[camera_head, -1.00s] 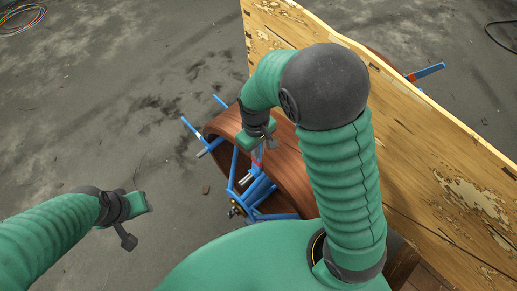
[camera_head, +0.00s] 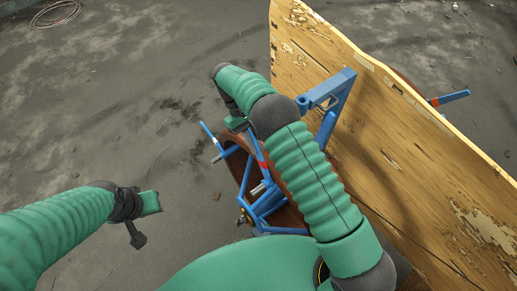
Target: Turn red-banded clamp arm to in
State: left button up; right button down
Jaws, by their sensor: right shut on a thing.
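The red-banded clamp arm (camera_head: 262,163) is a blue bar with a red band, over the end of the brown pipe (camera_head: 240,165). It slants up and left to my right gripper (camera_head: 238,123), which is shut on its upper end. My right forearm and wrist hide part of the grip and much of the pipe. Other blue clamp bars (camera_head: 268,207) with silver rods sit below the band at the pipe's mouth. My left gripper (camera_head: 142,219) is open and empty, over the floor to the left of the pipe.
A worn wooden board (camera_head: 400,130) stands upright along the right side, close to my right arm. A large blue bracket (camera_head: 328,95) rises between that arm and the board. A blue handle (camera_head: 449,97) shows beyond the board.

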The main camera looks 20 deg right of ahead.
jog(key=shift+w+a+f, duration=0.1)
jog(key=shift+w, duration=0.2)
jog(key=c, duration=1.5)
grip_release()
jog(key=shift+w+f, duration=0.1)
